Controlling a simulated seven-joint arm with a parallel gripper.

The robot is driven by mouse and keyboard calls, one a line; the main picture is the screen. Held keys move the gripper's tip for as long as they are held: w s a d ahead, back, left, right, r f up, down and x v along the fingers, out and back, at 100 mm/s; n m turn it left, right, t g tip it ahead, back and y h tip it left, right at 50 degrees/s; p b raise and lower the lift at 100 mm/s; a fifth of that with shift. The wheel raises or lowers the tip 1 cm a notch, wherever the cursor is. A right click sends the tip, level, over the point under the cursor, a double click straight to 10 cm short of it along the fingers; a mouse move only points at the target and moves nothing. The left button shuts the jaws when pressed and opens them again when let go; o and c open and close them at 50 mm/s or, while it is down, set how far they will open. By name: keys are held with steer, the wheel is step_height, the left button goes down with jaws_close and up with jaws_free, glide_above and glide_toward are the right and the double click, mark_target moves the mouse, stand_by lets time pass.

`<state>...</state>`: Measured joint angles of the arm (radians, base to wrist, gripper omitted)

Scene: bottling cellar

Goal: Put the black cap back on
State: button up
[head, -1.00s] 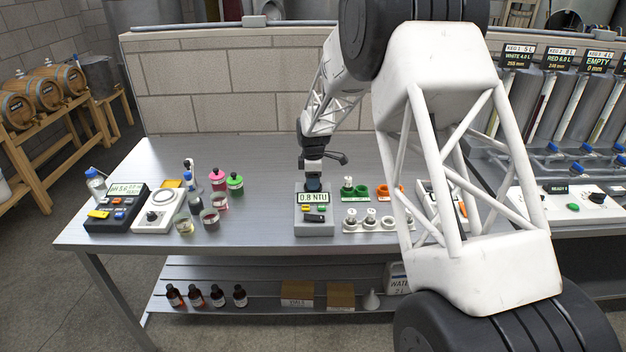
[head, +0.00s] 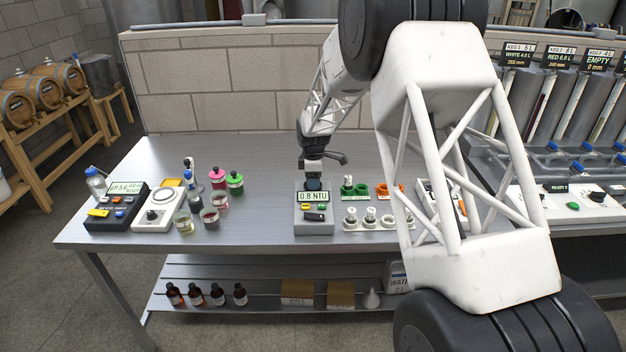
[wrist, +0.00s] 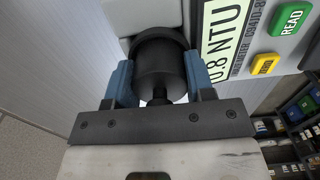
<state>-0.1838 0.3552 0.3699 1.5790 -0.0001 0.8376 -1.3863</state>
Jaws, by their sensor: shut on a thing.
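The black cap (wrist: 160,68) is a dark cylinder with a narrower knob, between the two blue fingers of my gripper (wrist: 158,85) in the wrist view. The fingers are shut on it. In the head view my gripper (head: 313,184) is at the top rear of the grey turbidity meter (head: 313,228), whose display reads 0.8 NTU. The cap is right beside the meter's display panel in the wrist view. The meter's opening is hidden, so I cannot tell whether the cap is seated in it.
A green rack (head: 355,190) and an orange rack (head: 388,190) stand right of the meter, with a row of white-topped vials (head: 370,219) in front. A pH meter (head: 118,207), a white stirrer (head: 158,211) and several beakers and bottles stand left. The bench between is clear.

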stand_by(0.3)
steer(key=o, duration=1.4)
steer(key=shift+r, duration=0.1)
steer(key=shift+r, duration=2.85)
jaws_close()
steer(key=shift+f, duration=0.25)
